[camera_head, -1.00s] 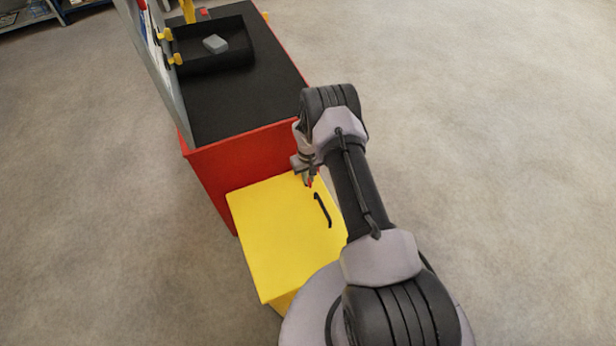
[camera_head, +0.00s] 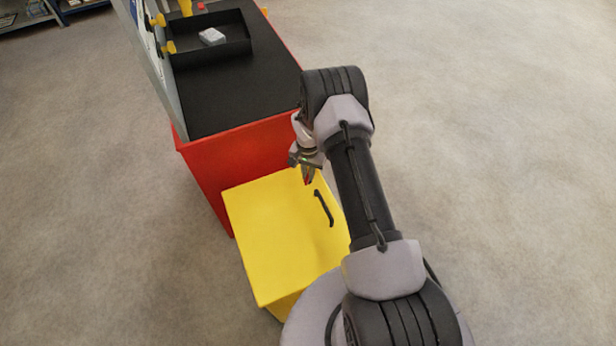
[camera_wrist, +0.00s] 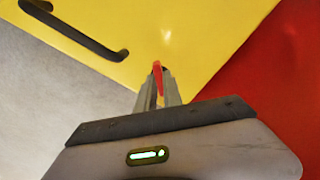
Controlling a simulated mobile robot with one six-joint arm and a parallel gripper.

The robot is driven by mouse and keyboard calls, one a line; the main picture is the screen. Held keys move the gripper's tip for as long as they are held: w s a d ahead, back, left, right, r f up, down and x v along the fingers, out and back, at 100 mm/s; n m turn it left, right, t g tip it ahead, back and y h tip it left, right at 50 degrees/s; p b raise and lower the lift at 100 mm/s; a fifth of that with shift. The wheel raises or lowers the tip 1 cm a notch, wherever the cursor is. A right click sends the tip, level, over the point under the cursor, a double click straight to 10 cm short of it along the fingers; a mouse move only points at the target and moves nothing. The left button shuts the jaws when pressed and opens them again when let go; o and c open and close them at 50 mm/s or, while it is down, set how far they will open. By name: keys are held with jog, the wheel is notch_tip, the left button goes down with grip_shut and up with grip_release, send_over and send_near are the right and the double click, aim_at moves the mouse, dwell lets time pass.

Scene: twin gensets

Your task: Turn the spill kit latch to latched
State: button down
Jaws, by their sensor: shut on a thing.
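The spill kit is a yellow box (camera_head: 275,235) with a black bar handle (camera_head: 323,208) on it. Its yellow face (camera_wrist: 190,35) and handle (camera_wrist: 75,30) also show in the wrist view. A small red latch (camera_wrist: 157,80) stands at the edge of the yellow face. My gripper (camera_wrist: 158,84) is shut on the latch, with one finger on each side of it. In the head view my gripper (camera_head: 309,180) is at the box's upper right edge, just above the handle, and hides most of the latch there.
A red cabinet (camera_head: 225,165) with a black top (camera_head: 235,95) stands directly behind the yellow box. A black tray (camera_head: 195,55) with a grey block (camera_head: 212,36) lies on top. A grey upright panel (camera_head: 150,70) edges its left side. Floor around is clear.

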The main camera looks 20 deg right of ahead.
jog(key=m+b, duration=0.3)
jog(key=m, duration=0.2)
jog(key=shift+f, duration=0.1)
jog(key=shift+m+b, duration=0.85)
jog(key=shift+m, duration=1.15)
jog(key=c, duration=1.5)
grip_release()
notch_tip(320, 180, up, 18)
jog(key=p, duration=0.5)
jog(key=shift+f+p, duration=0.15)
jog(key=shift+p, duration=0.25)
